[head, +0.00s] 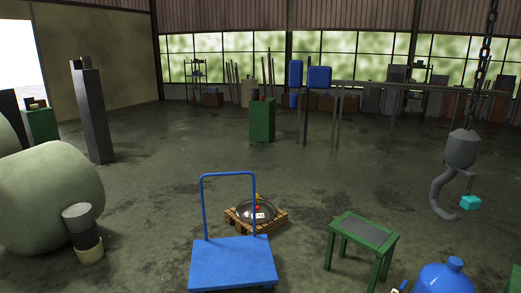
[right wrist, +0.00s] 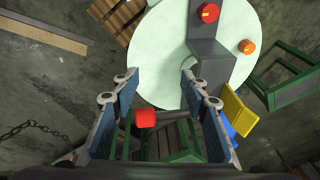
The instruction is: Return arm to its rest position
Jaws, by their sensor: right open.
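My right gripper (right wrist: 160,85) shows in the right wrist view. Its two blue-padded fingers stand well apart. It is open, and nothing is clamped between the pads. A small red block (right wrist: 145,118) appears between the fingers in the picture; its distance is unclear. Beyond the fingertips is a large pale round surface (right wrist: 160,50) with a dark grey block (right wrist: 222,62), a red knob (right wrist: 208,13) and an orange knob (right wrist: 246,46). Neither gripper shows in the head view.
A blue trolley (head: 232,265), a wooden pallet (head: 268,226) and a green table (head: 362,240) stand in front. A hook (head: 445,200) hangs at right on a chain. A large pale rounded body (head: 50,195) fills the left.

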